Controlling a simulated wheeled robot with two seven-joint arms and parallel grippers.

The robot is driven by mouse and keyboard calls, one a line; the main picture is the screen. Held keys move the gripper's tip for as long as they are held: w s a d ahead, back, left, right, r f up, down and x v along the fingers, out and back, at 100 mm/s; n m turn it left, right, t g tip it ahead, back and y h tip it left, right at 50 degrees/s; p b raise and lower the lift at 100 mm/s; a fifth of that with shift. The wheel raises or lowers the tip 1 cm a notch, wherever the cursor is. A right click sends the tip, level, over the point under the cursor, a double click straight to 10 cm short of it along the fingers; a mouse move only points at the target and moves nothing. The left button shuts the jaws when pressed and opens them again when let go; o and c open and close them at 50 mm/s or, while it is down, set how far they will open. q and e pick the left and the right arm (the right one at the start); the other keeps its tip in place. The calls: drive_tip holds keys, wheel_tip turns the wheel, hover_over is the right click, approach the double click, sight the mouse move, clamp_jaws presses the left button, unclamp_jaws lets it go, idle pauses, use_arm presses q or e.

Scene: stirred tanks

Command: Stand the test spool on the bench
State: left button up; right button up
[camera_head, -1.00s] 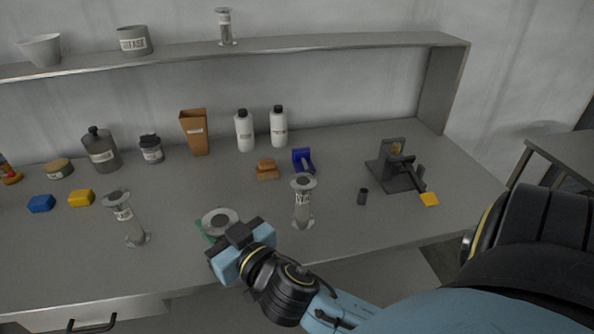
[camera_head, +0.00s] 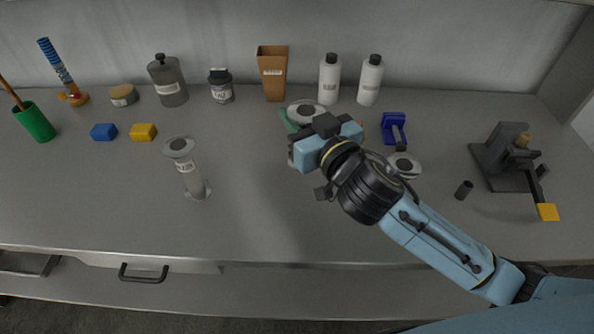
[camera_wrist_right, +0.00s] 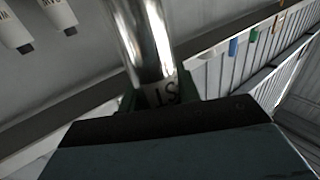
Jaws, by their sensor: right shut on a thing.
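My right gripper (camera_head: 300,143) is shut on a grey metal spool (camera_head: 305,110), which I take to be the test spool. Its wide top flange with a dark centre faces up, so it looks roughly upright, over the middle of the bench (camera_head: 260,215). The gripper hides most of its body, and I cannot tell whether its foot touches the bench. In the right wrist view the shiny spool shaft (camera_wrist_right: 148,40) rises from between the green fingers, with part of a label reading upside down. My left gripper is not in view.
A similar spool (camera_head: 187,168) stands to the left; another (camera_head: 404,164) is partly behind my right arm. Bottles (camera_head: 329,80), an orange-brown bin (camera_head: 272,75) and a blue holder (camera_head: 394,128) stand behind. A dark fixture (camera_head: 500,160) is at right. The front-centre bench is clear.

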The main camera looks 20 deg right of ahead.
wheel_tip(320, 180, down, 3)
drive_tip(key=shift+f+b, duration=0.1)
drive_tip(key=shift+b, duration=0.35)
drive_tip(key=shift+s+f+b, duration=0.15)
drive_tip(key=shift+f+b, duration=0.05)
drive_tip(key=shift+f, duration=0.35)
drive_tip(key=shift+s+f+b, duration=0.15)
drive_tip(key=shift+f, duration=0.7)
wheel_tip(320, 180, down, 3)
drive_tip(key=shift+w+r+b, duration=0.1)
drive_tip(key=shift+r+b, duration=0.1)
drive_tip(key=shift+b, duration=0.3)
drive_tip(key=shift+f, duration=0.55)
drive_tip(key=shift+r, duration=0.1)
drive_tip(key=o, duration=0.6)
drive_tip(key=shift+f+b, duration=0.25)
drive_tip(key=shift+b, duration=0.05)
drive_tip(key=o, duration=0.5)
drive_tip(key=shift+c, duration=0.2)
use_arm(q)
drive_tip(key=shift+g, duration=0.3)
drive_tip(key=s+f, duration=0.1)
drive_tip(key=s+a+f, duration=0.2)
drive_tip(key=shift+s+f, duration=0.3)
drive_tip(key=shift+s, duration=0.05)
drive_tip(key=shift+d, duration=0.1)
